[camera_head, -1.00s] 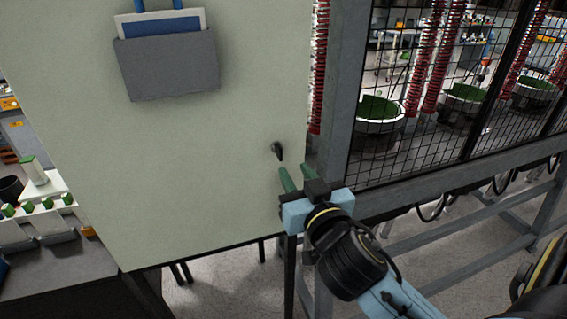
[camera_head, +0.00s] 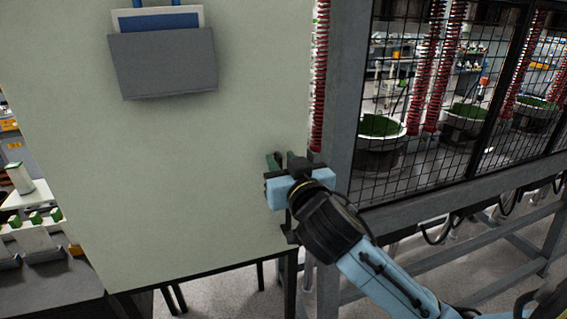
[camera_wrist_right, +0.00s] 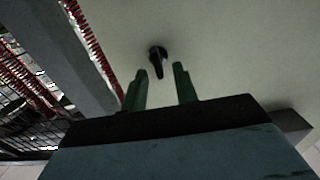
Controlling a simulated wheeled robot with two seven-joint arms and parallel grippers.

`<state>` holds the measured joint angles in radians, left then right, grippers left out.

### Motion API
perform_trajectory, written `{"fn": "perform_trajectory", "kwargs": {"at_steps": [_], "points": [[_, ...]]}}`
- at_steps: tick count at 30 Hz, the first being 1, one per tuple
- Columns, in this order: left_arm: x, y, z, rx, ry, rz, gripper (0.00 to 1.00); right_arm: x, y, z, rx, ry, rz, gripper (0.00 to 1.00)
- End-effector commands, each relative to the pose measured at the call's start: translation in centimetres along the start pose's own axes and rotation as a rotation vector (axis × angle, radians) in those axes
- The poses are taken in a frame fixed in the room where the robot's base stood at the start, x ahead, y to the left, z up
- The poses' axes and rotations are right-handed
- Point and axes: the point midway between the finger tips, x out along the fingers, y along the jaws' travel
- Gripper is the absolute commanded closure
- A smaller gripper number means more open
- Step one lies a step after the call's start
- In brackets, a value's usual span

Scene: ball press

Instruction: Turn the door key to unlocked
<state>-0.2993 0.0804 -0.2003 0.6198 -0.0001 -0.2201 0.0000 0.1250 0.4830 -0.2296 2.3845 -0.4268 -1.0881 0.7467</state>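The door key (camera_wrist_right: 157,58) is a small black key on the pale panel door (camera_head: 200,180). In the right wrist view it stands out just beyond and between my green fingertips, its lower end pointing down and slightly right. In the head view my right gripper (camera_head: 279,161) covers it. In the right wrist view the right gripper (camera_wrist_right: 160,80) is open, with a clear gap between its two fingers. I cannot tell whether either finger touches the key. My left gripper is not in view.
A grey document pocket (camera_head: 164,64) is fixed high on the door. A grey frame post (camera_head: 345,90) and black mesh fence (camera_head: 440,90) stand right of it. Red coils and green-lined bowls lie behind the mesh. A workbench (camera_head: 45,285) is at lower left.

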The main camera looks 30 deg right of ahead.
Motion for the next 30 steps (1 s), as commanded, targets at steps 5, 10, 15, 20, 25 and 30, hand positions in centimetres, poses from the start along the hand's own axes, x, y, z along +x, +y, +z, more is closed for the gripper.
{"fn": "perform_trajectory", "kwargs": {"at_steps": [5,10,15,20,25,30], "points": [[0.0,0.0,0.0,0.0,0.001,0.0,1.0,0.0,0.0,0.0,0.0,0.0,0.0,0.8],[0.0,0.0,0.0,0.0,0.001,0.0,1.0,0.0,0.0,0.0,0.0,0.0,0.0,1.0],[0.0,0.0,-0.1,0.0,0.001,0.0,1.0,0.0,0.0,0.0,-0.001,0.0,0.001,1.0],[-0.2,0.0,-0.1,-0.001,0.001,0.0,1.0,0.0,0.0,0.0,-0.017,-0.001,0.001,1.0],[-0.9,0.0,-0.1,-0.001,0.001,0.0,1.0,0.0,-0.1,-0.1,-0.079,-0.002,0.001,1.0],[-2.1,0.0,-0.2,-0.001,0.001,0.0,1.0,0.0,-0.2,-0.1,-0.193,-0.004,0.001,1.0]]}}
